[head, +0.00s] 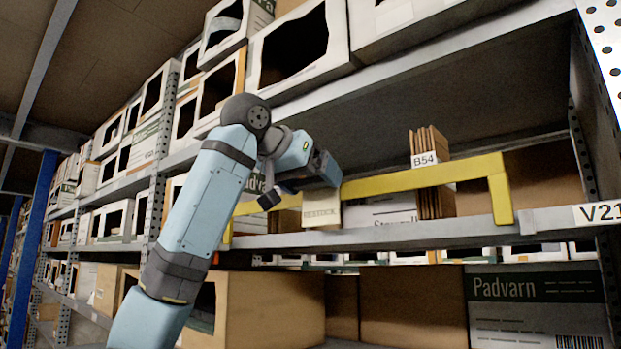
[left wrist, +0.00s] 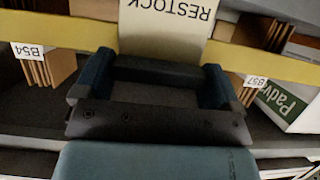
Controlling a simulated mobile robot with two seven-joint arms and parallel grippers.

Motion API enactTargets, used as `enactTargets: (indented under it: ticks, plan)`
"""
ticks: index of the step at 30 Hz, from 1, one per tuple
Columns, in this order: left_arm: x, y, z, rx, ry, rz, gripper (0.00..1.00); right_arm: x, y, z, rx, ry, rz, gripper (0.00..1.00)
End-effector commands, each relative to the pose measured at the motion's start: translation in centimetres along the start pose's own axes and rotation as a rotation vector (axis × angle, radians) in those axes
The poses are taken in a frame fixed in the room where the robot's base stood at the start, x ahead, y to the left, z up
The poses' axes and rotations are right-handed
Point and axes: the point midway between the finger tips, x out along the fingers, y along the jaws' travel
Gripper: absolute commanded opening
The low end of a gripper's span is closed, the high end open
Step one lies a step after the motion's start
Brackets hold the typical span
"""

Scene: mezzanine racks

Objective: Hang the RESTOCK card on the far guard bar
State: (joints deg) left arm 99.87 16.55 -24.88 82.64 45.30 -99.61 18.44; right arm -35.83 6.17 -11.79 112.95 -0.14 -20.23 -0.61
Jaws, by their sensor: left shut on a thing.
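The cream RESTOCK card (head: 321,213) is at my left gripper (head: 305,184), upright in front of the yellow guard bar (head: 420,177). In the left wrist view, the card (left wrist: 166,28) reads upside down and covers part of the bar (left wrist: 60,38). My left gripper (left wrist: 155,72) is shut on the card; the grip itself is not clear there. I cannot tell whether the card touches the bar or is hooked over it. My right gripper is not in view.
Brown folded cartons labelled B54 (head: 432,170) stand behind the bar. The shelf edge (head: 400,235) runs just below, and a perforated upright (head: 592,150) stands at right. Large cartons (head: 265,310) fill the level below. Shelf room shows above the bar.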

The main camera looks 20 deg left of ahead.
Motion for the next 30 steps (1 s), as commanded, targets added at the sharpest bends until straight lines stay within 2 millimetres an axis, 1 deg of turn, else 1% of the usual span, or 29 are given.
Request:
enactTargets:
  ticks: [7, 8, 9, 19, 23, 30]
  plan:
    - [0.0, 0.0, 0.1, 0.0, 0.0, 0.0, 0.67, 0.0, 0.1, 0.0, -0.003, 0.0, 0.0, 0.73]
    - [0.0, 0.0, 0.1, 0.0, 0.0, 0.0, 0.92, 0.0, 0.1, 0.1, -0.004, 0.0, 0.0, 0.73]
    - [0.0, 0.0, 0.1, 0.0, 0.0, 0.0, 1.0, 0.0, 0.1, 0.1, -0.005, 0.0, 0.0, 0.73]
    - [0.0, 0.0, 0.1, 0.0, 0.0, 0.0, 1.0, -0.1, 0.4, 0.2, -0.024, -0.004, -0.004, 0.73]
    - [-2.0, 0.0, 0.2, 0.001, 0.003, 0.0, 1.0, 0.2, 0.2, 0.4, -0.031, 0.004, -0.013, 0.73]
    - [-7.7, 0.0, 0.3, 0.001, 0.005, 0.001, 1.0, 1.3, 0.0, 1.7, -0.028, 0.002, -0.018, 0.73]
